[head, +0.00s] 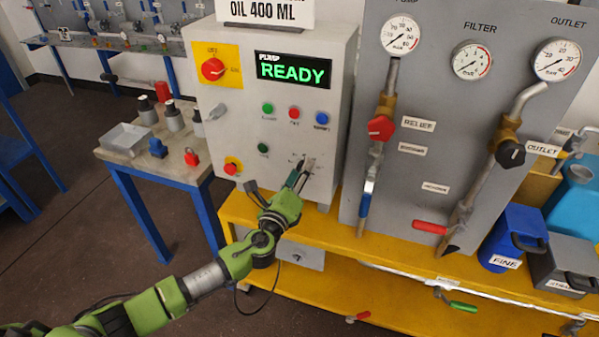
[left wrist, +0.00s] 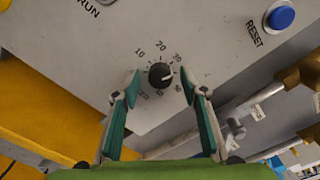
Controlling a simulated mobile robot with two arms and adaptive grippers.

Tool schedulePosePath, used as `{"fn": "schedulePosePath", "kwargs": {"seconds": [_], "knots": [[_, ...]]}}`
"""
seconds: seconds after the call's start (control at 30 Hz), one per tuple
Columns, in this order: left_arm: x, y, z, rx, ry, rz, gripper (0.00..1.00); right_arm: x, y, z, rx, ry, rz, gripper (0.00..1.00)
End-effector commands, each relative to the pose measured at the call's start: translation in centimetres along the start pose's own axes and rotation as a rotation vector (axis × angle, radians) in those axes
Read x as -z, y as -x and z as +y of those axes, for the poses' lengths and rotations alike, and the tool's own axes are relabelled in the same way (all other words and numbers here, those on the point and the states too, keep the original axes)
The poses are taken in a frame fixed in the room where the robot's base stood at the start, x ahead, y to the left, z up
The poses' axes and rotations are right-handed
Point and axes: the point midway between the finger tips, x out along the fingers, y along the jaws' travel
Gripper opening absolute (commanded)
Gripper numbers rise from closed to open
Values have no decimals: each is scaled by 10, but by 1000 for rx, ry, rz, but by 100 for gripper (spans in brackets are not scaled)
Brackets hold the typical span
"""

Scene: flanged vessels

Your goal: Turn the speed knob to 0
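The speed knob (left wrist: 160,76) is a small round black knob with a white pointer mark on the grey control box. A printed scale with 10, 20, 30 and other numbers rings it. The white mark faces right in the left wrist view, on the side of the 30. My left gripper (left wrist: 161,88) is open, with one finger on each side of the knob and a visible gap to it on both sides. In the head view my left gripper (head: 301,176) is at the lower right of the control box (head: 220,120) and largely hides the knob. My right gripper is not in view.
Above on the box are green, red and blue buttons and a display (head: 293,71) reading READY. The blue RESET button (left wrist: 281,17) is up right in the wrist view. A gauge panel (head: 420,130) with valves stands to the right; a yellow bench (head: 400,245) is below.

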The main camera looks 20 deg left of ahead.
Motion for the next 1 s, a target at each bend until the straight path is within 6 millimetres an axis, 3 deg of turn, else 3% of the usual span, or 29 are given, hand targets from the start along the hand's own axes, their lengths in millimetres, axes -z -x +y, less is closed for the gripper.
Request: {"fn": "schedulePosePath", "kwargs": {"seconds": [0.23,0.37,0.4,0.77,1.0], "knots": [[0,0,0,0,0,1,37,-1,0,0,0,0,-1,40],[0,0,0,0,0,0,4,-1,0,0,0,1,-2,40],[0,0,0,0,0,0,2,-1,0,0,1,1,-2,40],[1,0,1,0,41,0,2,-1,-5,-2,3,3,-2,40],[2,0,3,0,181,-1,2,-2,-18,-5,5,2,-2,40]]}}
